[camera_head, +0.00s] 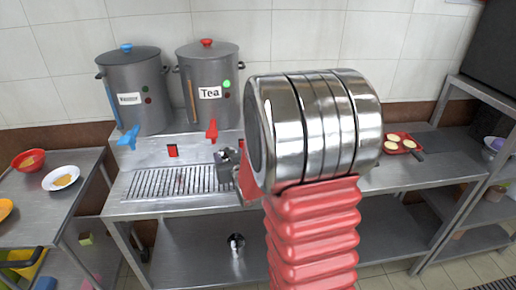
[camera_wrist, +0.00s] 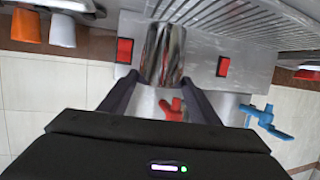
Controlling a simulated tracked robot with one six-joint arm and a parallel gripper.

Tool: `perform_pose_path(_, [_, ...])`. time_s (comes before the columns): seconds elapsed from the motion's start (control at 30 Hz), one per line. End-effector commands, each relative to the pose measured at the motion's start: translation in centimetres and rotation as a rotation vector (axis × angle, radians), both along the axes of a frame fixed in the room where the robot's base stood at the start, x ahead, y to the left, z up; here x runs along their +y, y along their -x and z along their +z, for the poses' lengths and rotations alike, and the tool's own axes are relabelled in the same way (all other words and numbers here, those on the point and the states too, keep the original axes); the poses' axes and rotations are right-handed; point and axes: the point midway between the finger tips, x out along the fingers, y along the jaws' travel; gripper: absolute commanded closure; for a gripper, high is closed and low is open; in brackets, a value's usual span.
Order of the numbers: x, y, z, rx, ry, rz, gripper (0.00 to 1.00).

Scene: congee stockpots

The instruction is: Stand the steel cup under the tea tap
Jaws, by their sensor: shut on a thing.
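The steel cup (camera_wrist: 165,52) shows in the wrist view between the fingers of my gripper (camera_wrist: 160,80), which is shut on it. In the head view my gripper (camera_head: 228,158) is partly hidden by my arm, at the right end of the slotted drip tray (camera_head: 180,181). I cannot tell whether the cup touches the tray. The grey Tea pot (camera_head: 208,70) stands behind it, with its red tap (camera_head: 211,130) at the front, a little left of my gripper.
A second grey pot (camera_head: 133,90) with a blue tap (camera_head: 128,138) stands left of the Tea pot. Red panels (camera_head: 172,151) sit on the steel front. An orange cup (camera_wrist: 26,25) and a white cup (camera_wrist: 62,30) stand to one side. The left tray is clear.

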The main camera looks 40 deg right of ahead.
Motion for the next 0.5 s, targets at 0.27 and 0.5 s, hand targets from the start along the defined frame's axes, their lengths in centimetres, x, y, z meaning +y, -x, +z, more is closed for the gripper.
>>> perform_pose_path(0.27, [9.7, -2.1, -1.3, 0.006, 0.003, 0.123, 0.78])
perform_pose_path(0.5, [18.1, -2.9, -2.1, 0.008, 0.006, 0.239, 0.78])
